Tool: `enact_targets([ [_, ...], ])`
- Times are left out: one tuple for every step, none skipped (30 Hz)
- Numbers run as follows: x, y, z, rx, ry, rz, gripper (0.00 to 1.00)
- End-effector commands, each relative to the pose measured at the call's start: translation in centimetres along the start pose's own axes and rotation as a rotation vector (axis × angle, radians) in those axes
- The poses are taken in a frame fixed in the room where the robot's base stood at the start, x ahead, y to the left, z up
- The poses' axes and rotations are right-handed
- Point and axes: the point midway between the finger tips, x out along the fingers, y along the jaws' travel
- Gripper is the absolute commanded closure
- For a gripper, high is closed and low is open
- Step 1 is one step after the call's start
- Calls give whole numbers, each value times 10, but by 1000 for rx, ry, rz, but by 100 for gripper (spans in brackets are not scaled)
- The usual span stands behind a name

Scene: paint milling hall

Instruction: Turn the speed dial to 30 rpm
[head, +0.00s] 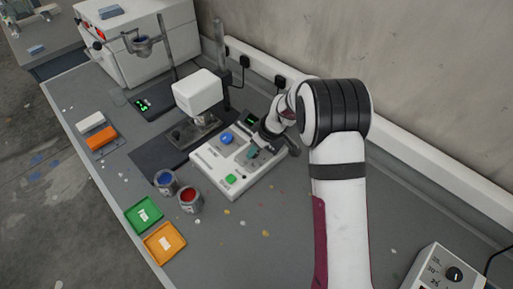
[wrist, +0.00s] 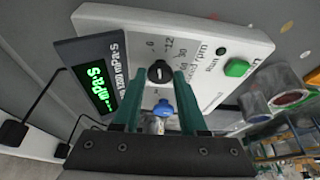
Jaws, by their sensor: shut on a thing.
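The speed dial (wrist: 160,72) is a round black knob with a pale mark, on the white instrument panel (wrist: 115,16). Printed numbers including 6, 12, 30 and 60, with "rpm", surround it; which number the mark meets is too small to tell. My gripper (wrist: 158,76) has its two green fingers on either side of the dial, shut on it. In the head view my gripper (head: 252,153) reaches down to the panel from the right and hides the dial.
A blue knob (head: 226,138), a green button (head: 231,179) and a lit green display (wrist: 99,86) share the instrument. Blue (head: 165,181) and red (head: 190,199) paint cans stand near its front. Green (head: 143,215) and orange (head: 164,244) trays lie at the bench edge.

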Motion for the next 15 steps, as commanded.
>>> enact_targets([
  [-1,-1,-1,36,1,17,100],
  [-1,-1,-1,63,1,27,100],
  [-1,-2,-1,96,1,42,100],
  [0,-2,-1,122,1,54,100],
  [0,-2,-1,148,1,64,100],
  [0,-2,-1,183,1,79,100],
  [0,-3,-1,209,1,90,100],
  [0,-3,-2,234,2,101,100],
  [0,-3,-2,269,2,115,100],
  [0,-3,-2,294,2,126,100],
  [0,-4,-2,321,2,137,100],
  [0,-4,-2,354,3,152,100],
  [0,-4,-2,380,3,162,100],
  [0,-4,-2,405,3,173,100],
  [0,-5,-3,440,3,188,100],
])
